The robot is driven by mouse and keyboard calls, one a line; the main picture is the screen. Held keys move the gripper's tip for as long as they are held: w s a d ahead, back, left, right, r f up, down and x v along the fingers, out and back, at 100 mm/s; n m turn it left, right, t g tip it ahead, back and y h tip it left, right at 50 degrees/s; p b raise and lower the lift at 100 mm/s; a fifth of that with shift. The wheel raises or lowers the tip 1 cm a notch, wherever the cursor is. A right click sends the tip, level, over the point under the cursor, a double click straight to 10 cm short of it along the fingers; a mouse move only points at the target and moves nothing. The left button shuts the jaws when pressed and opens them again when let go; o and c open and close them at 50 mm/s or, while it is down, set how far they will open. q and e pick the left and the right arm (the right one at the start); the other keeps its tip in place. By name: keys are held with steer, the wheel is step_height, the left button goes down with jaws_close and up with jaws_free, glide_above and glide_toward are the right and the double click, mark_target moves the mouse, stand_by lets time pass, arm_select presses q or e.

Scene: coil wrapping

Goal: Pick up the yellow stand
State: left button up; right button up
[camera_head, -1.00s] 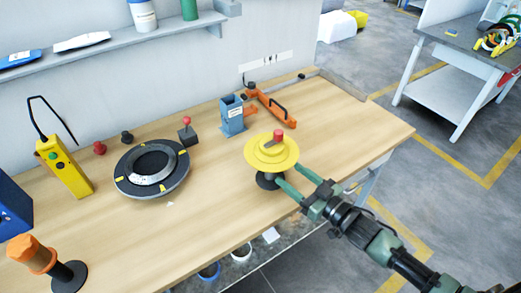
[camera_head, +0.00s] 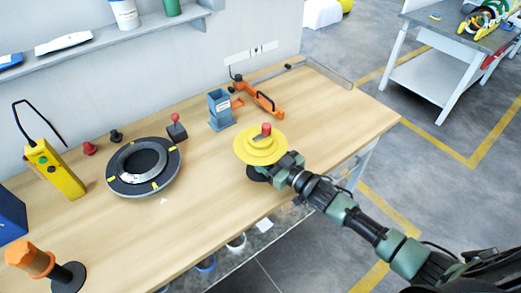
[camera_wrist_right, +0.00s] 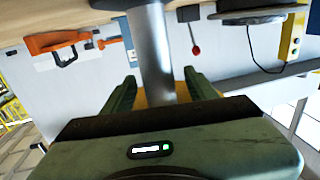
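The yellow stand (camera_head: 260,145) is upright near the table's front edge in the head view. It has stepped yellow discs, a red knob (camera_head: 266,129) on top and a dark round base (camera_head: 257,174). My right gripper (camera_head: 277,171) is at the stand, below the yellow discs. In the right wrist view, the stand's grey post (camera_wrist_right: 151,50) runs between the two green fingers of my right gripper (camera_wrist_right: 160,92). The fingers are apart, with a gap visible beside the post. The fingertips are hidden under the discs in the head view. My left gripper is not in view.
A black round turntable (camera_head: 144,166) lies left of the stand. A blue holder (camera_head: 220,110) and an orange clamp (camera_head: 262,99) stand behind it. An orange-topped post (camera_head: 31,257) and a yellow control box (camera_head: 54,168) are at left. The table right of the stand is clear.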

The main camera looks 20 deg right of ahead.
jaws_close()
steer(key=shift+w+r, duration=0.1)
